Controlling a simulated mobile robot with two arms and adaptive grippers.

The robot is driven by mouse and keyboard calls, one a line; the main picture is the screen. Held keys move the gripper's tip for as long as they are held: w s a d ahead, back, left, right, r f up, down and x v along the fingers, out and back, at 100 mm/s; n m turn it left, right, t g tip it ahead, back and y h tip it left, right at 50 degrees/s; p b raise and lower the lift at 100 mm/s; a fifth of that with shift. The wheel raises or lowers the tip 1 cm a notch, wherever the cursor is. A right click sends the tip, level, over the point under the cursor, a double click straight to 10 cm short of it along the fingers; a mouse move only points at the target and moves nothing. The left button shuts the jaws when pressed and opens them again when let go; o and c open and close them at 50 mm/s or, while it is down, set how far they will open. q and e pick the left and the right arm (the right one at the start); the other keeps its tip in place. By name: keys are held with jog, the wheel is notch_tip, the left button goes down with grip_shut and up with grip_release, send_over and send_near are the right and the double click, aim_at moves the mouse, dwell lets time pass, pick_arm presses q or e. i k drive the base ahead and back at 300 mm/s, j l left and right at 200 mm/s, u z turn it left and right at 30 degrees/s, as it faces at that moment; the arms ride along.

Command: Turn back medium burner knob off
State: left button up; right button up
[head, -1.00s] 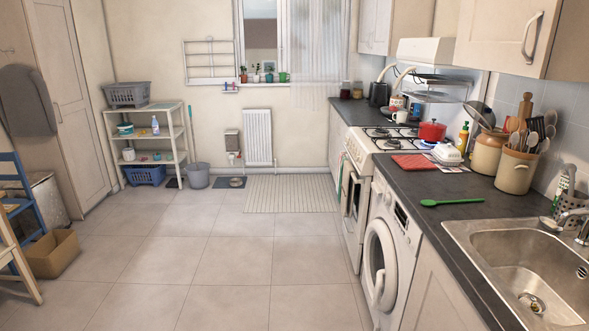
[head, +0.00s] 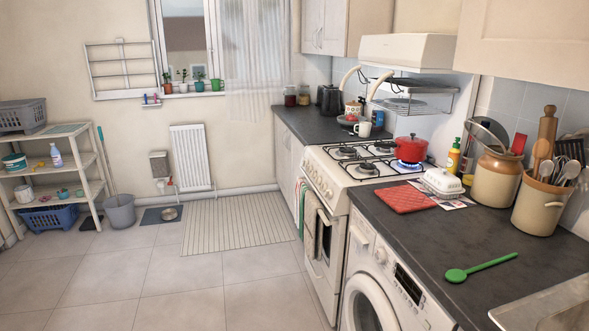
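The white gas stove (head: 325,207) stands right of centre, between dark worktops. Its control knobs (head: 318,182) form a row along the sloping front panel; they are too small to tell which is the medium burner's or how each is turned. A red pot (head: 410,149) sits on the right back part of the hob. Blue flame (head: 408,164) shows beneath the pot. Other burners with black grates show to its left and front. Neither of my grippers is in view.
Towels (head: 311,224) hang on the oven front. The washer (head: 372,290) stands under the near counter, which holds a red mat (head: 405,198), a butter dish (head: 442,182) and a green spoon (head: 482,267). The tiled floor (head: 210,285) before the stove is clear.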

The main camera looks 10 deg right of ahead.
aim_at(329, 193)
jog(key=i+j+z, duration=0.25)
jog(key=i+z, duration=0.2)
jog(key=i+j+z, duration=0.85)
jog(key=j+u, duration=0.45)
jog(key=i+j+u, duration=0.1)
jog(key=j+u, duration=0.15)
jog(key=u, duration=0.2)
